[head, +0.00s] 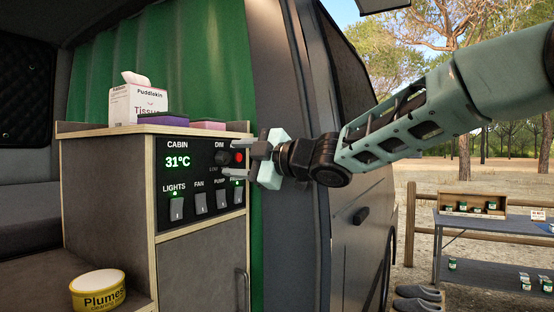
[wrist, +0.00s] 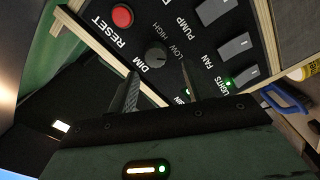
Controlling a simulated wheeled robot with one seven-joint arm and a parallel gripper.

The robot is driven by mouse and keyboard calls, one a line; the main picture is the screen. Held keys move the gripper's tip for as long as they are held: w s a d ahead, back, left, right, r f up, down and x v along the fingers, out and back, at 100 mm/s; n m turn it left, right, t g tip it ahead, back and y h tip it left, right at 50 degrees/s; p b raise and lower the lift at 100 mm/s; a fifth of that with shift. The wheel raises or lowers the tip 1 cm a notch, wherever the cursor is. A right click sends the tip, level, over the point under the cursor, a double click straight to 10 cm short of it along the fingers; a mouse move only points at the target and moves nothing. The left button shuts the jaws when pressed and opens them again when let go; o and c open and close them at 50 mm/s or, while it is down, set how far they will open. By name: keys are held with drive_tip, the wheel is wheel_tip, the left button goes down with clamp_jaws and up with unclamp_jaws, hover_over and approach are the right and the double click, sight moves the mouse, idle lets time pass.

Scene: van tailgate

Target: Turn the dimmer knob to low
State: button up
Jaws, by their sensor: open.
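The dimmer knob (head: 222,158) is a small dark round knob under the word DIM on the black control panel. In the wrist view the knob (wrist: 156,56) has the words LOW and HIGH beside it. I cannot make out which way its pointer faces. My gripper (head: 240,162) is at the panel's right side, its fingers pointing at the panel. In the wrist view my gripper (wrist: 159,80) is open and empty, one finger to each side of the line to the knob. The knob lies just beyond the fingertips; contact is not visible.
A red RESET button (wrist: 122,15) sits close to the knob. Rocker switches (head: 200,203) line the panel below, with green lights lit. A green 31°C display (head: 177,161) is left. A tissue box (head: 137,105) and sponges stand on the cabinet. The van's side (head: 355,230) is right.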

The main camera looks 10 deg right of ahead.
drive_tip(key=v, duration=1.4)
drive_tip(key=shift+s+b, duration=0.35)
drive_tip(key=shift+s, duration=0.1)
drive_tip(key=shift+a, duration=0.15)
